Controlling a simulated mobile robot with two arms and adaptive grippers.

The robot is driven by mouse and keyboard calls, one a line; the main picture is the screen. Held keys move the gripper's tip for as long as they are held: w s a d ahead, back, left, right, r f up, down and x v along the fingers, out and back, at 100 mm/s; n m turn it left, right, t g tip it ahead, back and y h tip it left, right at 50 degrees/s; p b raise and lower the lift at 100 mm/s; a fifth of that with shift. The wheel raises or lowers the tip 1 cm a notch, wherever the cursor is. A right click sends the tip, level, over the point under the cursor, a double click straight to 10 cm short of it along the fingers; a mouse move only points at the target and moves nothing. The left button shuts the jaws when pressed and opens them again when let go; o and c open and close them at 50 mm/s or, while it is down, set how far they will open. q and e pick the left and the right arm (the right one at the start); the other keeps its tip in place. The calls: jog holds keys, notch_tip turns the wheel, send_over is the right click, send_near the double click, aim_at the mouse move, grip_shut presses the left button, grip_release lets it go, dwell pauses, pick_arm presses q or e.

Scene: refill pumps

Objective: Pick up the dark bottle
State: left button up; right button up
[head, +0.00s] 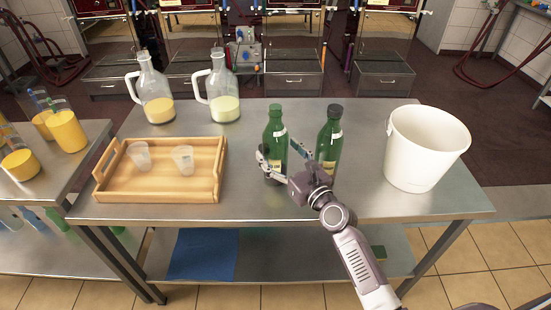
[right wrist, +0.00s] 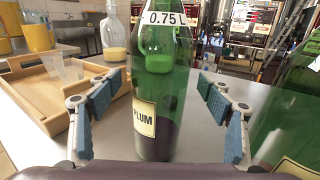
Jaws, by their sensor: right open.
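Two dark green bottles stand upright on the metal table. The left one (head: 276,128) has a green cap. In the right wrist view the left bottle (right wrist: 165,72) shows a "PLUM" label, a "0.75 L" neck tag and dark liquid low inside. The right bottle (head: 329,140) has a black cap, and part of it shows at the right edge of the wrist view (right wrist: 292,110). My right gripper (head: 278,152) is open, with its blue-padded fingers on either side of the left bottle and visible gaps on both sides. My left gripper is not in view.
A wooden tray (head: 113,190) with two clear cups stands left on the table (head: 265,208). Two glass jugs (head: 154,92) (head: 222,92) stand behind it. A white bucket (head: 425,145) stands at the right. A side table at far left holds containers of orange liquid (head: 66,132).

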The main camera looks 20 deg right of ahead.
jog(key=shift+x, duration=1.05)
jog(key=c, duration=1.8)
jog(key=shift+r, duration=0.1)
